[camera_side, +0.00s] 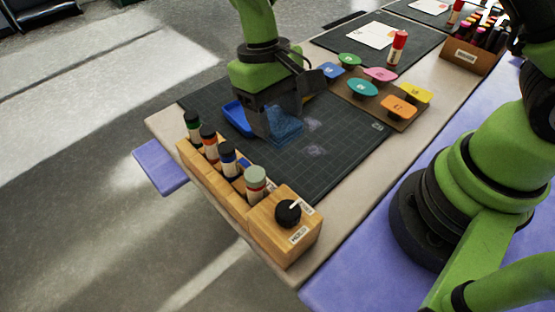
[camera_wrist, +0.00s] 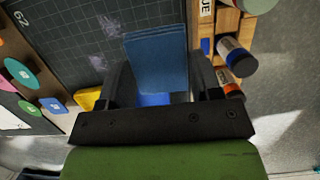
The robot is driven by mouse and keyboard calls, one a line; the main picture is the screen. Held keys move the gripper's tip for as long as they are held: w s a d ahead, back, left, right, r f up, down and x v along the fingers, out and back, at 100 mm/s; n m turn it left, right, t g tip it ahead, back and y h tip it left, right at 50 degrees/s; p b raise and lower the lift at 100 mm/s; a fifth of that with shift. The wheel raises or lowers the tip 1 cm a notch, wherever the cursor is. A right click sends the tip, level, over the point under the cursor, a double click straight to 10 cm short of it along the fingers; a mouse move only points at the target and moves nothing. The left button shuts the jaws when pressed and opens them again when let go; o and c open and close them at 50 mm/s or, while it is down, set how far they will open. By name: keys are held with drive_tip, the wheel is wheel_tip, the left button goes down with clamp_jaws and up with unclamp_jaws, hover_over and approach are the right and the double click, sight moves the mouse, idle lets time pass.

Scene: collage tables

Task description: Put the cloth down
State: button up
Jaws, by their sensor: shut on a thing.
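My gripper (camera_side: 283,115) is shut on a folded blue cloth (camera_side: 286,131), low over the dark gridded mat (camera_side: 345,150). In the wrist view the cloth (camera_wrist: 157,62) sticks out from between the two dark fingers (camera_wrist: 160,84) as a flat layered rectangle. I cannot tell whether its lower edge touches the mat. A blue tray (camera_side: 236,119) lies just left of my gripper in the side view, partly hidden by it. A bit of bright blue, likely the tray (camera_wrist: 155,99), shows below the cloth in the wrist view.
A wooden rack (camera_side: 235,196) with several capped bottles and a black knob (camera_side: 288,213) stands along the near edge. A wooden board with coloured discs (camera_side: 363,88) lies behind. The mat has pale smudges (camera_side: 314,150) and free room right of the cloth.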

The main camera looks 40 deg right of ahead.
sight(278, 169)
drive_tip(key=x, duration=0.3)
drive_tip(key=w+x, duration=0.1)
drive_tip(key=x, duration=0.2)
drive_tip(key=w+x, duration=0.1)
drive_tip(key=x, duration=0.2)
drive_tip(key=shift+f, duration=0.2)
drive_tip(key=shift+f, duration=0.15)
drive_tip(key=o, duration=0.6)
